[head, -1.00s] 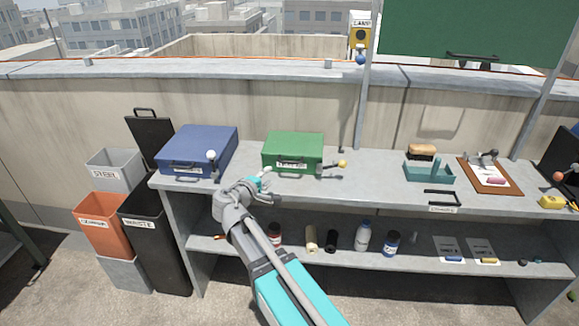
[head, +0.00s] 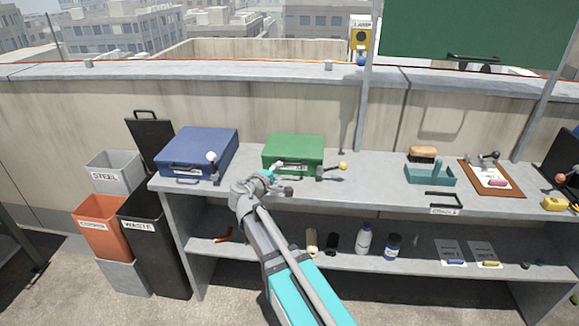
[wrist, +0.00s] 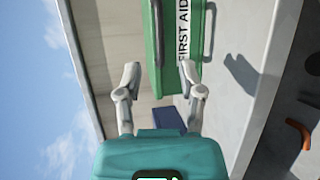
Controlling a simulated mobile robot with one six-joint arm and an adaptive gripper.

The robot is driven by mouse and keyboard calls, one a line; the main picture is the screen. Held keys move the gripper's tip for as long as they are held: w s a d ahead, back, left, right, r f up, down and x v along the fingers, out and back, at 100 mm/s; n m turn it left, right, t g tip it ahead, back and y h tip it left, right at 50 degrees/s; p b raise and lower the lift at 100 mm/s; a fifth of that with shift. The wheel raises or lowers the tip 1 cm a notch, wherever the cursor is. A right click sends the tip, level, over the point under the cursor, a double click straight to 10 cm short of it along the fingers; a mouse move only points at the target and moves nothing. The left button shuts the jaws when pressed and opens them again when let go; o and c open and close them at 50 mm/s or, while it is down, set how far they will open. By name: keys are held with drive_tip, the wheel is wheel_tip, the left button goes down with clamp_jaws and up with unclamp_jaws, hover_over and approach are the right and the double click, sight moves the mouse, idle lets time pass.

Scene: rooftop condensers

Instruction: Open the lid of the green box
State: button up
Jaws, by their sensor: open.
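The green box (head: 294,148) stands on the grey bench top, its lid shut, with a handle and a white label on its front. In the wrist view the green box (wrist: 165,45) is straight ahead, and its label reads FIRST AID (wrist: 184,32). My gripper (wrist: 159,80) is open, its two fingers apart with nothing between them, pointing at the front of the box. In the head view my gripper (head: 278,184) is just in front of the box's lower left front and partly hides the handle. I cannot tell whether it touches.
A blue box (head: 200,150) stands to the left. A lever with a yellow knob (head: 343,166) is close at the green box's right front. A lever with a white knob (head: 211,157) stands before the blue box. Bottles (head: 364,238) stand on the shelf below.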

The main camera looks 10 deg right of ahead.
sight(289, 164)
drive_tip(key=b+x, duration=0.1)
drive_tip(key=x, duration=0.6)
drive_tip(key=shift+w+d, duration=0.2)
drive_tip(key=shift+w, duration=0.05)
drive_tip(key=shift+c, duration=0.3)
clamp_jaws()
